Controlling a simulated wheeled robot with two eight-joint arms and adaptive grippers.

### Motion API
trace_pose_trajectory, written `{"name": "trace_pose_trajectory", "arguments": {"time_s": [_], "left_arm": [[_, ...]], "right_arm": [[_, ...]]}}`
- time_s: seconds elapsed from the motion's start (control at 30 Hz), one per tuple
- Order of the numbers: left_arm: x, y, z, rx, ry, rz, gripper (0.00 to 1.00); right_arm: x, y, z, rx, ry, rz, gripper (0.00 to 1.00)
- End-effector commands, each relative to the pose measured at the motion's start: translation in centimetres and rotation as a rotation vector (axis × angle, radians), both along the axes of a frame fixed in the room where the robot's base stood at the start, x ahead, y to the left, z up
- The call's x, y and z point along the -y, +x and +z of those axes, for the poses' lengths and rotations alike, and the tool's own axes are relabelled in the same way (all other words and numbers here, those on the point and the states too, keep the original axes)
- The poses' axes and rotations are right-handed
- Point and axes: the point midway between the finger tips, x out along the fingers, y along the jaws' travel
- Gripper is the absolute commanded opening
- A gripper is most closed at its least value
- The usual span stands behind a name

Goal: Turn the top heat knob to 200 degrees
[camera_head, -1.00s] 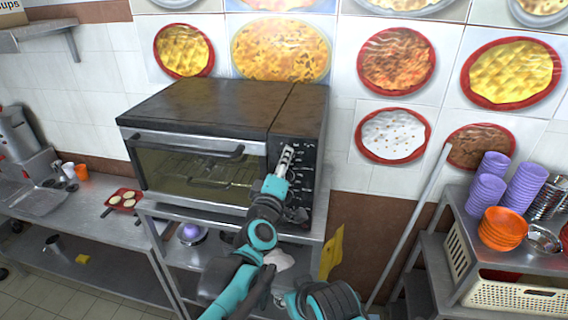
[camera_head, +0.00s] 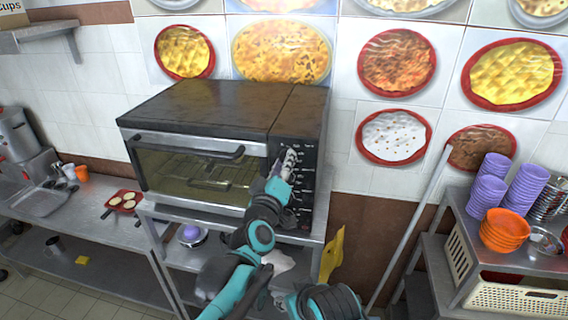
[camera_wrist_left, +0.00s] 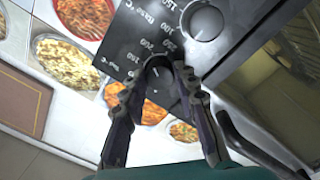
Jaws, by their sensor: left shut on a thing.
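The black oven (camera_head: 200,105) stands on a metal shelf in the middle of the head view. Its control panel (camera_head: 306,185) is on the right of the front. My left gripper (camera_head: 288,152) is at the upper part of this panel. In the left wrist view the panel appears roughly upside down, and my left gripper (camera_wrist_left: 165,66) is shut on the top heat knob (camera_wrist_left: 158,62), one finger on each side. Printed numbers surround this knob, but its pointer is hidden between the fingers. A second round knob (camera_wrist_left: 203,22) is free beside it. My right gripper is not in view.
The oven door handle (camera_head: 190,150) runs left of the panel. A metal rack (camera_head: 520,255) with purple and orange bowls stands at the right. A yellow cloth (camera_head: 332,254) hangs below the oven's right side. Food pictures cover the wall.

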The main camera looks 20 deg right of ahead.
Motion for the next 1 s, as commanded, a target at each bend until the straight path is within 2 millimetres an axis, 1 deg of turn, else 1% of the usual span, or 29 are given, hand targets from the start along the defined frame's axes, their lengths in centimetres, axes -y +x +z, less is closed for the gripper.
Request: {"name": "trace_pose_trajectory", "arguments": {"time_s": [0.03, 0.17, 0.2, 0.27, 0.57, 0.67, 0.77, 1.0], "left_arm": [[0.1, -0.2, -0.3, -0.004, 0.002, -0.005, 0.0], [0.1, -0.2, -0.3, -0.005, 0.003, -0.006, 0.0], [0.1, -0.2, -0.3, -0.005, 0.003, -0.006, 0.34], [0.1, -0.2, -0.3, -0.004, 0.002, -0.005, 0.5], [0.0, -0.1, -0.1, -0.002, 0.0, -0.002, 0.5], [-0.3, -0.6, -0.1, -0.002, 0.0, -0.002, 0.5], [-1.2, -1.8, -0.2, -0.003, 0.0, -0.002, 0.5], [-4.3, -6.1, -0.5, -0.003, 0.0, -0.003, 0.5]], "right_arm": [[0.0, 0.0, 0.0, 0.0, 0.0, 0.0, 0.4], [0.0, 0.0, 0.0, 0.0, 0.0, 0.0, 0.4], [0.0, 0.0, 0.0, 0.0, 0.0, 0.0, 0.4], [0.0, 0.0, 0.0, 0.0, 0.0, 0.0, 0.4], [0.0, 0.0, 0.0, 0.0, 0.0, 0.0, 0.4], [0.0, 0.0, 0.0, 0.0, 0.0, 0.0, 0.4], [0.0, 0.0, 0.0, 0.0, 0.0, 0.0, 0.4], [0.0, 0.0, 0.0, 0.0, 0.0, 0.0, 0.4]]}}
